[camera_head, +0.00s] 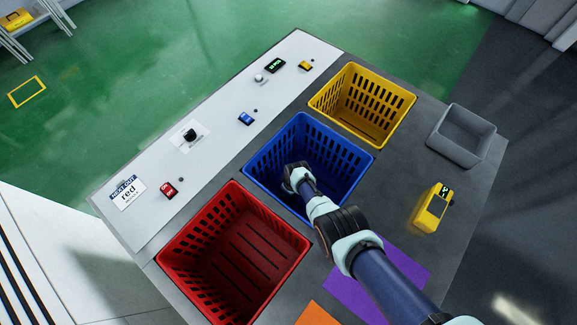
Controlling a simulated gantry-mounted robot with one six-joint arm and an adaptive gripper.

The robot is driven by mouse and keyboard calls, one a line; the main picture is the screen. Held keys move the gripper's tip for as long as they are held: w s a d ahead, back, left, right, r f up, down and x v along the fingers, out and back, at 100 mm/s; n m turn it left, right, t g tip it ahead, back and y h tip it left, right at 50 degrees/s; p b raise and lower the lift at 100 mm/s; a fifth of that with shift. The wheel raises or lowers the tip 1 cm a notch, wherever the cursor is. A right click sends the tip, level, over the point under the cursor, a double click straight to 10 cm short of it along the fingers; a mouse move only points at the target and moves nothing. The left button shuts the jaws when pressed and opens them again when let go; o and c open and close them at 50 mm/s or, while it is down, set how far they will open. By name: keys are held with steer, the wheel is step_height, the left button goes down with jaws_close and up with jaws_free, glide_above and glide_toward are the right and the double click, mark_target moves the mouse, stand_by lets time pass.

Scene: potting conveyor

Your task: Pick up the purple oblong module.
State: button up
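I see no separate purple oblong module. A flat purple patch (405,262) lies on the grey table at the lower right, partly covered by my arm; I cannot tell whether a module is hidden behind the arm. My gripper (291,180) is over the blue basket (350,190), at its left part. Its fingertips are hidden or too small to make out, so I cannot tell whether it is open or holds anything.
A red basket (190,225), a yellow basket (400,115) and a grey bin (455,155) stand around the blue one. A yellow device (430,210) stands right. A white strip (215,125) holds a red module (168,189) and a sign (127,192) reading "NEXT OUT red".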

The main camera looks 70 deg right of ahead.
step_height(320, 180, down, 5)
steer(key=b, duration=0.5)
steer(key=shift+d+f, duration=0.1)
steer(key=shift+w, duration=0.1)
jaws_close()
